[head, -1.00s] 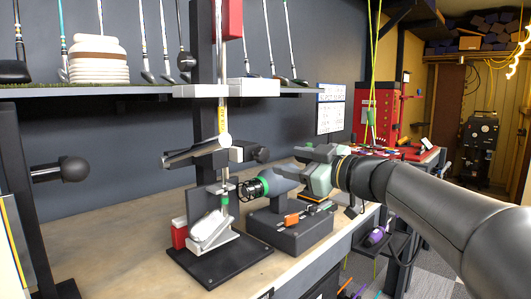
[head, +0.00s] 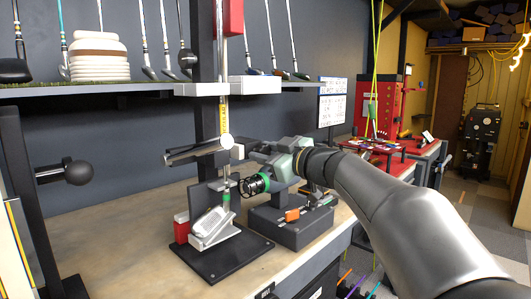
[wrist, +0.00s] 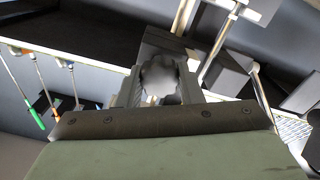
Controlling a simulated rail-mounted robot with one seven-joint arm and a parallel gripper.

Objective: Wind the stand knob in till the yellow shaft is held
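The stand's black base plate (head: 222,262) rests on the bench. In the wrist view the knob (wrist: 160,76) is a grey, blurred round shape between my two fingers (wrist: 160,90). The fingers lie on both sides of it, very close; I cannot tell whether they press on it.
A black device with a green-ringed nose (head: 257,184) and an orange part (head: 292,215) stands just below my gripper. A shelf (head: 110,89) with clubs runs along the back. A black ball-ended arm (head: 78,172) sticks out at left. The bench front (head: 150,255) is clear.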

